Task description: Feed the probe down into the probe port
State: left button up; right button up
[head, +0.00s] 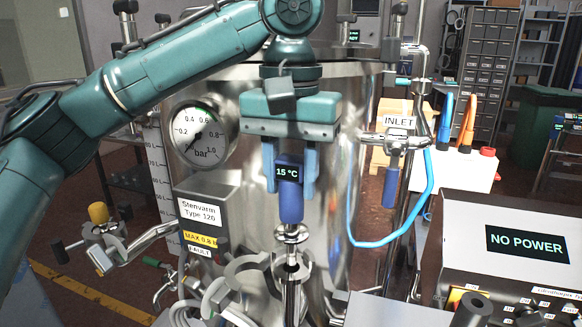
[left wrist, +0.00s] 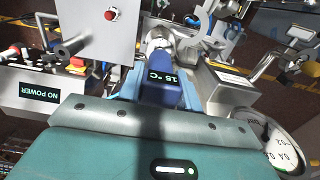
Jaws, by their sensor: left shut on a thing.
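The probe (head: 291,206) has a blue handle and a small dark display reading 15 °C. My left gripper (head: 290,180) is shut on its handle, a light blue finger on each side, and holds it upright with the tip end down. In the left wrist view the probe (left wrist: 160,92) also sits between the fingers. Below the handle is a shiny metal collar (head: 292,235), above a metal fitting with rings on the front of the steel tank; this looks like the probe port. How far the metal shaft is inside it I cannot tell. My right gripper is not in view.
The steel tank (head: 345,160) stands close behind. A pressure gauge (head: 199,133) and a grey labelled box (head: 205,225) are left of the probe. The INLET valve (head: 395,143) and a blue hose (head: 381,243) are to the right. A NO POWER unit (head: 525,243) stands front right.

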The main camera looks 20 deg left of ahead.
aim_at(291, 216)
pick_arm(q)
jog(key=shift+f+b, duration=0.35)
jog(key=shift+f, duration=2)
jog(key=shift+f+b, duration=0.15)
jog(key=shift+b, duration=0.15)
jog(key=shift+f, duration=0.15)
jog(key=shift+f+p, duration=0.25)
jog(key=shift+p, duration=0.05)
jog(key=shift+f, duration=0.2)
jog(key=o, duration=1.3)
jog(key=shift+c, duration=0.2)
